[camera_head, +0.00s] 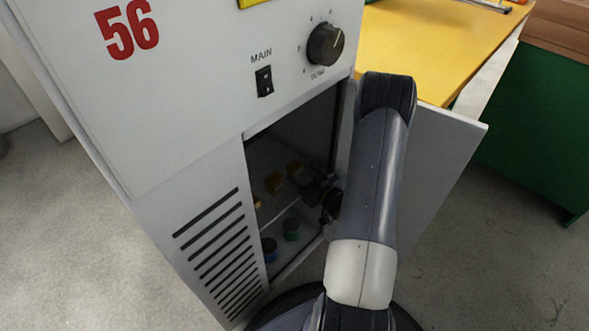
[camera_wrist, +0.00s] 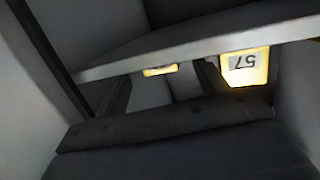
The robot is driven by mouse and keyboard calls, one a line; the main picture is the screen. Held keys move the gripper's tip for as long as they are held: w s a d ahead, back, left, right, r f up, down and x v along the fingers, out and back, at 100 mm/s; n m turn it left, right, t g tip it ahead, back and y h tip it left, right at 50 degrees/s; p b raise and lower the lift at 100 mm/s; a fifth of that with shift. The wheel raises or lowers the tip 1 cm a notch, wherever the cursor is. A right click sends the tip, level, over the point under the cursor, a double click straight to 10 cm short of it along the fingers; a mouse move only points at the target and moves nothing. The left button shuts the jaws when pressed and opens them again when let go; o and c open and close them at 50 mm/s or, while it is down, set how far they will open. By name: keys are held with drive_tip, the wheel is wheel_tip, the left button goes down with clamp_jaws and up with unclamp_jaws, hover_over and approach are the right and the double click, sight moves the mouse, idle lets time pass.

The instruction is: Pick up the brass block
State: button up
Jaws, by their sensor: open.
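I cannot tell which is the brass block. In the wrist view a bright yellow block (camera_wrist: 244,68) shows an upside-down "57" label, and a smaller yellow piece (camera_wrist: 160,71) shows between the fingers.
The cabinet (camera_head: 190,120) has a narrow opening, with its door (camera_head: 440,150) swung out right of my arm. The pale shelf edge (camera_wrist: 180,55) crosses the wrist view.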

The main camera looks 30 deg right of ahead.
sight(295, 165)
drive_tip(key=b+x, duration=0.1)
drive_tip(key=x, duration=0.4)
drive_tip(key=shift+s+a+f, duration=0.1)
drive_tip(key=shift+c, duration=0.4)
drive_tip(key=c, duration=1.3)
drive_tip(key=shift+r, duration=0.8)
wheel_tip(295, 165, up, 3)
drive_tip(key=shift+f+p, duration=0.2)
drive_tip(key=shift+p, duration=0.7)
drive_tip(key=f+p+v, duration=0.2)
drive_tip(key=v, duration=1.5)
drive_tip(key=shift+s+f, duration=0.6)
drive_tip(key=shift+f, duration=0.05)
